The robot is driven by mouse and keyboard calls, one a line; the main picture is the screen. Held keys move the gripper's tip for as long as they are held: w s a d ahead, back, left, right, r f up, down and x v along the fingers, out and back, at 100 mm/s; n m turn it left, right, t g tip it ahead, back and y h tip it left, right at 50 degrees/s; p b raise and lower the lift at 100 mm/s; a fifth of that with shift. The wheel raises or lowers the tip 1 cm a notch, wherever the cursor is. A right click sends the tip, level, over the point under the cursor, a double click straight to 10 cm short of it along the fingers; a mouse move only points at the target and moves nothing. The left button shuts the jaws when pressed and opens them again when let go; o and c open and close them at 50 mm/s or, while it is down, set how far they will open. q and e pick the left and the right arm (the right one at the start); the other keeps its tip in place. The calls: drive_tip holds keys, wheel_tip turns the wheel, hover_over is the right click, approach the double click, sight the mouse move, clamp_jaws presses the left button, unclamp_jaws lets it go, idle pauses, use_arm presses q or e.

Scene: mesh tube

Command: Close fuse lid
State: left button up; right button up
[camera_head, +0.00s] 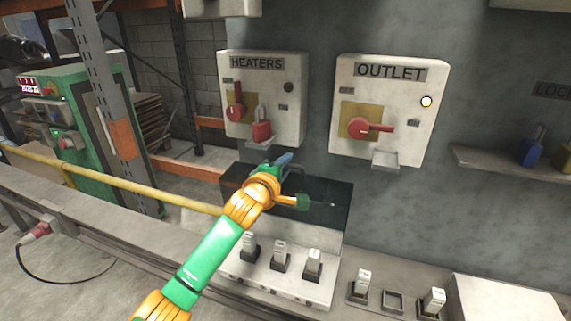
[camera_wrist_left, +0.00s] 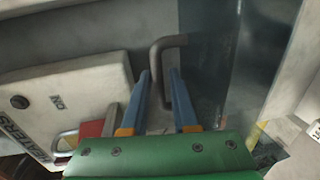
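The fuse lid (camera_head: 325,195) is a dark see-through panel, raised behind the fuse box (camera_head: 290,285) in the head view. Several fuses stand in the open box. In the left wrist view the lid's dark glassy face (camera_wrist_left: 262,45) fills the right of centre. A dark bent handle (camera_wrist_left: 168,42) comes down in line with the gap between my left gripper's blue fingers (camera_wrist_left: 160,73). The fingers are apart; I cannot tell whether they touch the handle. In the head view my left gripper (camera_head: 284,160) is at the lid's top edge, partly hidden by its wrist. My right gripper is out of view.
The HEATERS panel (camera_head: 282,100), with a red switch and red padlock (camera_head: 261,127), is just above my left gripper. The OUTLET panel (camera_head: 395,90) is to its right. Loose fuses stand in a holder (camera_head: 393,301) on the counter. A shelf (camera_head: 490,162) holds padlocks.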

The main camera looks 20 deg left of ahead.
use_arm(q)
clamp_jaws()
idle(1.4)
